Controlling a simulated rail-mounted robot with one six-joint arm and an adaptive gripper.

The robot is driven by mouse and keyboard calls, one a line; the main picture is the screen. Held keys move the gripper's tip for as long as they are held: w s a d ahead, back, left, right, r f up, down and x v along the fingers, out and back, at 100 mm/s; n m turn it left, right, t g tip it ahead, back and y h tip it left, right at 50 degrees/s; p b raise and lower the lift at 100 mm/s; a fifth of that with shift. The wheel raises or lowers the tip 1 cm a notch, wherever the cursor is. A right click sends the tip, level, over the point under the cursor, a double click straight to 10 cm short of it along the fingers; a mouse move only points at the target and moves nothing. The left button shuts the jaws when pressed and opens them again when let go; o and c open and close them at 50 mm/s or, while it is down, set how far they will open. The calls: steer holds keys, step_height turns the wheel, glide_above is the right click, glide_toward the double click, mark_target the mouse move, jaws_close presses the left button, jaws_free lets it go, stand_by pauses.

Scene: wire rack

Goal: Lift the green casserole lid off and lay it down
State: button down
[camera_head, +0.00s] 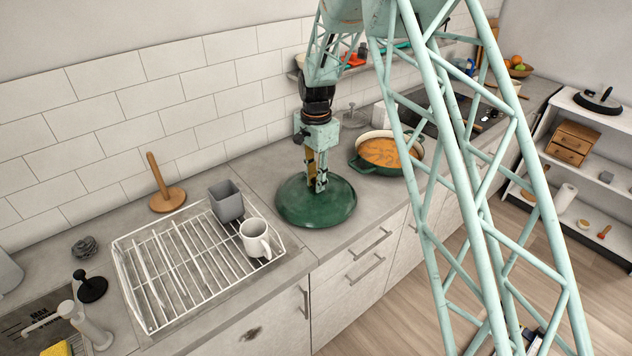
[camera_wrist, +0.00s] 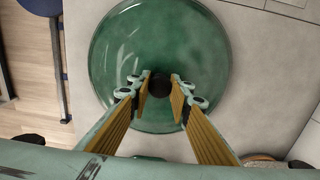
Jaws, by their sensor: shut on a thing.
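The green lid (camera_head: 293,203) is apart from its casserole, flat and level at the counter, left of the pot. I cannot tell whether it touches the counter or hangs just above it. My gripper (camera_head: 318,186) points down over the lid's middle and is shut on its dark knob. In the wrist view the lid (camera_wrist: 120,55) lies under my gripper (camera_wrist: 160,88), with the knob between the fingertips. The green casserole (camera_head: 362,167) stands uncovered, with orange food inside and a pale inner rim.
A white wire rack (camera_head: 150,290) with a grey cup (camera_head: 226,201) and a white mug (camera_head: 255,238) stands left of the lid. A wooden paper-towel stand (camera_head: 167,198) is behind the rack. The counter's front edge runs close to the lid. A dark hob (camera_head: 460,112) lies beyond the pot.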

steer(key=c, duration=2.4)
jaws_free()
steer(key=shift+r, duration=0.1)
steer(key=shift+o, duration=0.4)
step_height(320, 180, up, 12)
